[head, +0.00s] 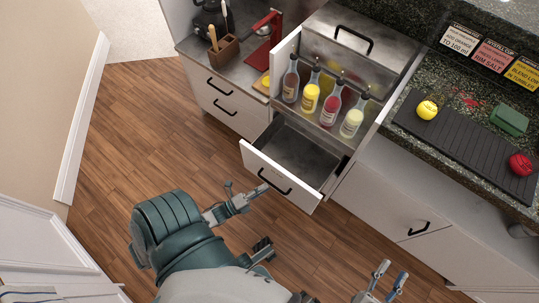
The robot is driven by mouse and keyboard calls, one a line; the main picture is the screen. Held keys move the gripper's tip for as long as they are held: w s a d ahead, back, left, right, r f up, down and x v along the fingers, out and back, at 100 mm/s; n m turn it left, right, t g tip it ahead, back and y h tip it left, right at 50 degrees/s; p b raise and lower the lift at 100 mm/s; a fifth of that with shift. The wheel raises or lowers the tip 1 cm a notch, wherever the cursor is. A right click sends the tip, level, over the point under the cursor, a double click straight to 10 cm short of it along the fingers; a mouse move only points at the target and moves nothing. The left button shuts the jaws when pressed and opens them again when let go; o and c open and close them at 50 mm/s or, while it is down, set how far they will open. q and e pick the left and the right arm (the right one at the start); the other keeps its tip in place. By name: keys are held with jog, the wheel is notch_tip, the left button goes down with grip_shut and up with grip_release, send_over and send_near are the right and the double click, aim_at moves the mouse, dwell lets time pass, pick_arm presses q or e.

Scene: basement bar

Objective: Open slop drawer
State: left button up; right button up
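The slop drawer (270,178) stands pulled out below a rack of bottles. It has a white front, a black bar handle (274,182) and a grey interior that looks empty. My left gripper (258,190) is just left of the drawer front, near the handle's left end. I see it from the side, and whether its fingers touch the handle or are spread is unclear. My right gripper (390,275) is low in the picture, right of the drawer and in front of the white cabinets. Its two fingers are apart with nothing between them.
Several bottles (330,106) stand in the rack above the drawer. A closed white cabinet with a black handle (419,229) is to the right, under a dark counter with a black mat (465,147). Another white drawer unit (226,102) is at left. Wooden floor (120,130) is clear at left.

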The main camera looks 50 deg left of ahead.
pick_arm(q)
jog(key=v, duration=0.8)
jog(key=shift+s+a, duration=0.15)
jog(key=shift+a, duration=0.05)
jog(key=shift+f, duration=0.15)
